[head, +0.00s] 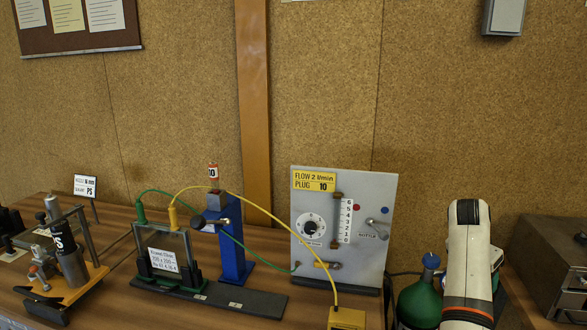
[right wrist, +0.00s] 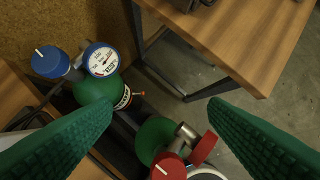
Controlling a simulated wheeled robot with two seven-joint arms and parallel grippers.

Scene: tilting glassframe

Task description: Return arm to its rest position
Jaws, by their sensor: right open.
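My right arm (head: 467,262), white with an orange band, rises at the right of the head view, and its gripper is out of that picture. In the right wrist view my right gripper (right wrist: 164,104) is open, with green ribbed fingers wide apart and nothing between them. Beyond the fingers are a green cylinder (right wrist: 97,90) with a blue knob and a gauge, and a second green cylinder (right wrist: 152,138) with a red knob. The glass frame (head: 165,255) stands on a dark base on the bench, with green and yellow leads clipped on top. My left gripper is not in view.
A grey flow panel (head: 345,222) stands upright at the middle of the bench, with a blue post (head: 231,245) to its left. A green cylinder (head: 419,303) is just left of my right arm. A metal box (head: 550,262) is at the right. A wooden table (right wrist: 235,40) shows in the wrist view.

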